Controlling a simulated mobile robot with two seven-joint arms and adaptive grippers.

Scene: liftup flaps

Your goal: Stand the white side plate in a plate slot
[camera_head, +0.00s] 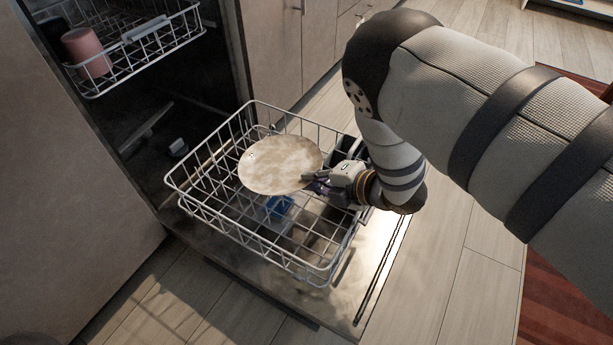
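The white side plate (278,163) is a round, off-white disc with mottled brownish shading. It is over the middle of the lower dishwasher rack (222,212), tilted with its broad face toward the camera. My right gripper (317,180) comes in from the right and is shut on the plate's right edge. The plate hides the part of the rack beneath it, so I cannot tell whether it touches the wires. My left gripper is not in view.
The rack sits on the lowered dishwasher door (375,262). A blue item (279,206) lies in the rack. The upper rack (150,47) holds a pink cup (86,53). Cabinets (282,40) stand behind. Floor is clear at the front left.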

